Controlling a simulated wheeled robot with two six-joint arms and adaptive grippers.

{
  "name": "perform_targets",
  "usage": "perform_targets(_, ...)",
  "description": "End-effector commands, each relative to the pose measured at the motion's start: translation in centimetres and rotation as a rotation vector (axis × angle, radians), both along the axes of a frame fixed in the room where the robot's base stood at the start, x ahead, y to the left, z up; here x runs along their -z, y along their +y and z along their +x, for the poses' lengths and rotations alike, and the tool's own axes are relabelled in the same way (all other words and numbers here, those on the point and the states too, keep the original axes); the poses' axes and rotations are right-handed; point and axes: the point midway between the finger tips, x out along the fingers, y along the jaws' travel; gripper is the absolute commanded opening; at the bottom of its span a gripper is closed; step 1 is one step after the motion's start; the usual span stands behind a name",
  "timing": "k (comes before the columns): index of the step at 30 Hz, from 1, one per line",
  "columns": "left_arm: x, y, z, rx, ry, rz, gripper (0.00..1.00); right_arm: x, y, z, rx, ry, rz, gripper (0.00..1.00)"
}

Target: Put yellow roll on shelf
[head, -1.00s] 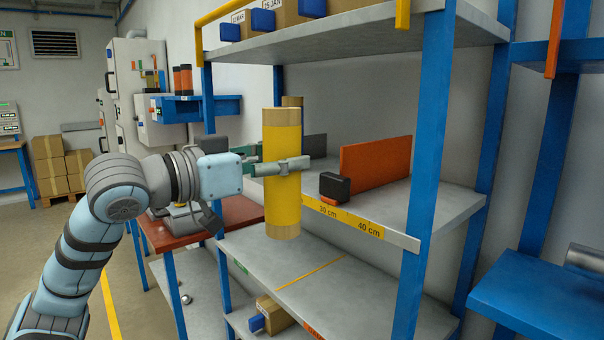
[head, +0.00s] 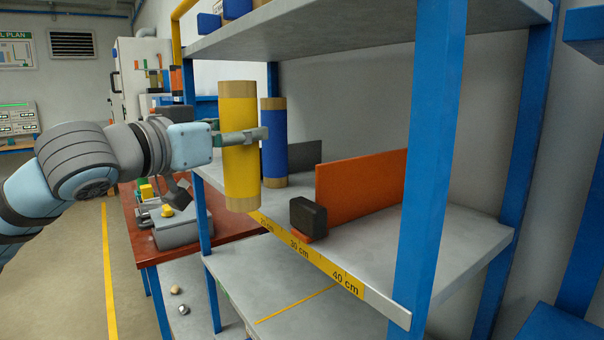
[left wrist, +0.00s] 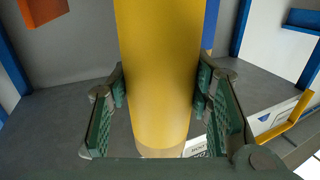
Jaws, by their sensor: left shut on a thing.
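The yellow roll (head: 240,150) has tan ends and stands upright in my left gripper (head: 242,136), which is shut around its middle. It is in the air at the front edge of the middle shelf (head: 455,245), its lower end overlapping the edge in the head view. In the left wrist view the yellow roll (left wrist: 160,75) fills the space between the green finger pads of my left gripper (left wrist: 160,95). A blue roll (head: 273,145) with tan ends stands upright on the middle shelf, behind the yellow one. My right gripper is not in view.
An orange divider (head: 360,178) and a dark grey divider (head: 305,153) stand on the shelf. A small black block (head: 308,216) is near the front edge, by the yellow measuring strip (head: 320,268). A blue post (head: 432,150) rises at the right. Bare shelf lies right of the orange divider.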

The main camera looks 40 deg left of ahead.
Motion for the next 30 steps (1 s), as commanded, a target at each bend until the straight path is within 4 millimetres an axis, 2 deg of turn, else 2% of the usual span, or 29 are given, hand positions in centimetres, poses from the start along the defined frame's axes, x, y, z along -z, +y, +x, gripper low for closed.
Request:
perform_targets(5,-1.7,0.6,5.1,-0.003,0.001,-0.002,0.00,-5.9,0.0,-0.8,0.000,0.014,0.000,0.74)
perform_targets(9,-1.9,1.2,9.0,-0.002,-0.001,-0.005,0.00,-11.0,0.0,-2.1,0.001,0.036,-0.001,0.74)
perform_targets(13,-1.6,1.5,12.8,-0.002,-0.006,-0.011,0.00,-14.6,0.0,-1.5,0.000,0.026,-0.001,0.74)
perform_targets(16,-1.1,1.7,15.3,-0.005,-0.006,-0.006,0.00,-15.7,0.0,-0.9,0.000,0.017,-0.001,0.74)
perform_targets(19,-0.6,1.8,16.8,-0.004,-0.006,0.000,0.00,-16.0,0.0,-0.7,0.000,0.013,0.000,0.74)
perform_targets(25,3.1,1.8,17.1,-0.003,0.000,0.008,0.00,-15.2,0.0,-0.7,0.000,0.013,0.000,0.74)
perform_targets(30,3.5,1.7,17.1,-0.001,-0.004,0.005,0.00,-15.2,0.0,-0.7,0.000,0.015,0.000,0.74)
